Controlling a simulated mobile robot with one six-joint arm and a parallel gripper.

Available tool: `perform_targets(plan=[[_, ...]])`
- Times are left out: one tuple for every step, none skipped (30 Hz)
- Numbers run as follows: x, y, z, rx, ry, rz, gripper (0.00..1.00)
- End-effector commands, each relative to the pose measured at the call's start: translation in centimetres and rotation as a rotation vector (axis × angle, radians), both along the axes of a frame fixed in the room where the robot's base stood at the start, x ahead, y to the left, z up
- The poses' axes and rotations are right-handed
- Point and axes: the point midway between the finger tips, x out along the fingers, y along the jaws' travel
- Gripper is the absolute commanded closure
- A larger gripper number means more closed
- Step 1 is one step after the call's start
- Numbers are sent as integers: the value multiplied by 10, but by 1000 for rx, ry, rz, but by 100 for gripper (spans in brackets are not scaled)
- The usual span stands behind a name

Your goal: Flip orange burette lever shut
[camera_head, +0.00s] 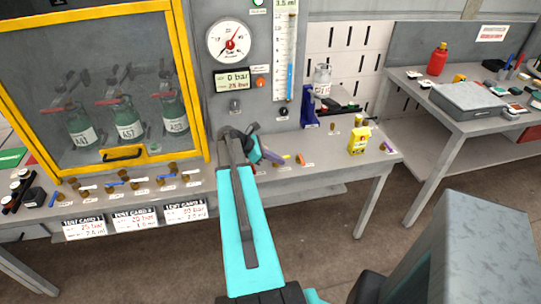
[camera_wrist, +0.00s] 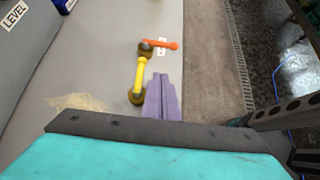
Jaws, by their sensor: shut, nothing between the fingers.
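The orange lever (camera_wrist: 160,44) sits on a round brass base on the grey bench and points right in the wrist view, beside a small white label. In the head view, the orange lever (camera_head: 300,159) shows small on the bench below the burette. The burette (camera_head: 285,70) is an upright scaled tube on the panel with blue in its lower part. My gripper (camera_wrist: 163,78) has purple fingers, shut and empty, short of the orange lever in the wrist view. In the head view, my gripper (camera_head: 273,157) is left of the orange lever. Whether they touch anything is unclear.
A yellow lever (camera_wrist: 139,75) on a brass base stands close left of my fingers. The bench edge lies to their right in the wrist view. A caged cabinet (camera_head: 92,8) stands at left.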

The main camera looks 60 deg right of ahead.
Motion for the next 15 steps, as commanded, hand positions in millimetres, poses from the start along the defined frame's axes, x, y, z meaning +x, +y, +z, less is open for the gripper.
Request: perform_targets(plan=[[-4, -4, -4, 1, 1, 0, 100], [-7, -6, -6, 2, 1, -1, 100], [-10, -9, -9, 1, 1, -2, 100], [-13, -11, -12, 1, 1, -2, 100], [-15, -13, -15, 0, 0, -1, 100], [-19, -15, -18, 2, 1, -1, 100], [-21, -17, -21, 1, 2, -1, 100], [-24, -20, -19, 0, 1, -1, 100], [-28, -23, -16, -1, 0, -1, 100], [-32, -26, -15, -1, 0, -1, 100], [-34, -28, -15, -1, 0, -1, 100], [-37, -30, -14, -1, 1, 0, 100], [-39, -32, -14, -1, 1, 0, 100], [-41, -34, -14, 0, 1, 1, 100], [-44, -36, -13, -1, 1, 1, 100]])
